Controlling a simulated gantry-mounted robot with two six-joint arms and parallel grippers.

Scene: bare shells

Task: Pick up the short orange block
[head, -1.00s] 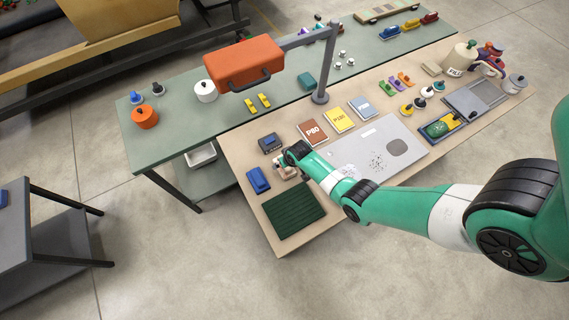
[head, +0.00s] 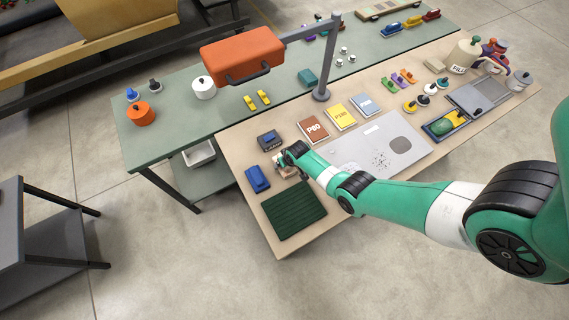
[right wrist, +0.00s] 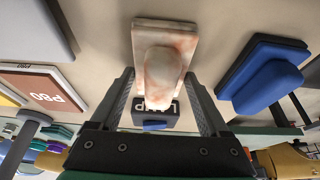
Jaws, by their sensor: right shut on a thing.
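My right gripper (right wrist: 161,102) is shut on a block (right wrist: 148,38) mottled pale orange and white, a flat base with a rounded grip. The fingers lie on both sides of its grip. I cannot tell whether its base touches the table. In the head view, the block (head: 285,169) is partly hidden by my right gripper (head: 289,159), near the table's left end. My left gripper is not in view.
A blue block (head: 257,179) lies left of the gripper and a dark lettered block (head: 270,141) behind it. A dark green ribbed mat (head: 292,210) lies in front. A P80 pad (head: 314,130) and a grey sheet (head: 352,147) are to the right.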

